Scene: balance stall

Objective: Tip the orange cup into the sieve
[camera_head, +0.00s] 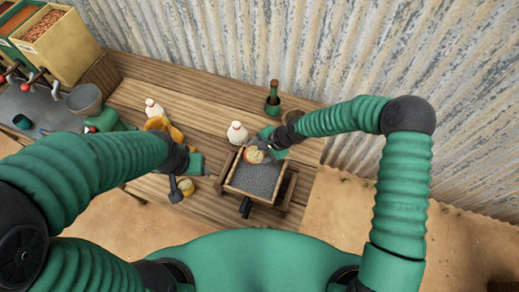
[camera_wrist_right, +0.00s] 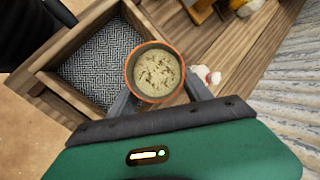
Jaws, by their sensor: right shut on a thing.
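The orange cup (camera_head: 254,155) is full of a pale, speckled grain-like material; its round mouth and orange rim show in the right wrist view (camera_wrist_right: 155,72). My right gripper (camera_head: 266,147) is shut on the cup, with a finger on either side of it. The cup's mouth faces up. It is over the far edge of the sieve, a square wooden frame with grey mesh (camera_head: 254,180); the mesh shows bare in the right wrist view (camera_wrist_right: 98,62). My left gripper (camera_head: 186,172) is left of the sieve, by a small yellowish cup (camera_head: 187,187); its jaws are unclear.
Another white bottle (camera_head: 154,108) and a grey bucket (camera_head: 84,98) are to the left. A corrugated wall closes the back.

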